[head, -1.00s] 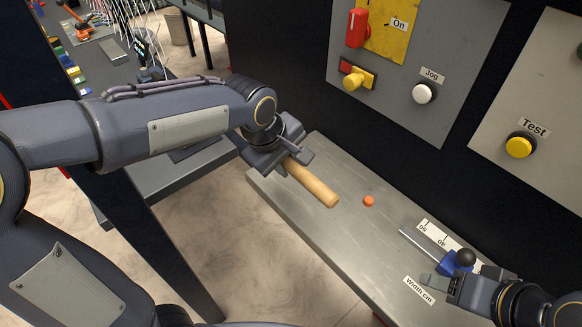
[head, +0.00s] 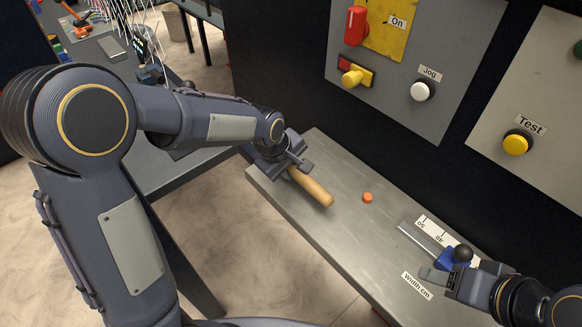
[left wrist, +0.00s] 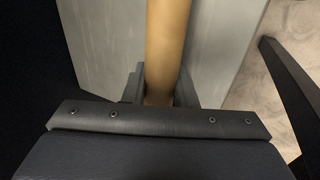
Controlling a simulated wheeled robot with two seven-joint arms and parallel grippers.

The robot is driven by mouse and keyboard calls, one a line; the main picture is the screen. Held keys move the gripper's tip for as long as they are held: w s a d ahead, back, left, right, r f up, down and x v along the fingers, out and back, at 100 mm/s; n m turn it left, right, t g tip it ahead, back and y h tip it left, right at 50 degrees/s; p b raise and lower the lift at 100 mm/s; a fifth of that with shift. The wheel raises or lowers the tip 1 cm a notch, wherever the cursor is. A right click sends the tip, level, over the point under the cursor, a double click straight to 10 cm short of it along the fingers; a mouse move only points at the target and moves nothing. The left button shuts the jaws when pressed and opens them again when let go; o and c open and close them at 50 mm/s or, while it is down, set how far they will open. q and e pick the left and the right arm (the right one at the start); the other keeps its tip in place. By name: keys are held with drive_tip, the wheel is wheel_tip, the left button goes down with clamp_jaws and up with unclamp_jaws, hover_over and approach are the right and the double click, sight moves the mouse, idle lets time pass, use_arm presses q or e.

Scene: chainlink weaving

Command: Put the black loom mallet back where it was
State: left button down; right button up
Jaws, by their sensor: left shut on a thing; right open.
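My left gripper (head: 290,168) is shut on a wooden handle (head: 313,188) at the far left end of the grey metal bench (head: 335,165). The handle points toward the lower right in the head view. It also shows between the jaws in the left wrist view (left wrist: 166,45). The black mallet head is not visible; I cannot tell whether this handle belongs to it, or whether it touches the bench. My right gripper (head: 440,277) is open beside a blue slider with a black knob (head: 461,254), near the "Width cm" label.
A small orange disc (head: 367,197) lies on the bench beyond the handle. A control panel (head: 400,90) with a red switch, yellow knob and white button stands behind. A second panel with a yellow Test button (head: 515,145) is at the right. A dark table (head: 110,50) with tools is at the far left.

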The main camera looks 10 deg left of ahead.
use_arm(q)
drive_tip(key=c, duration=1.6)
unclamp_jaws()
drive_tip(key=shift+f, duration=0.2)
drive_tip(key=o, duration=0.4)
drive_tip(key=shift+o, duration=0.2)
drive_tip(key=shift+r, duration=0.1)
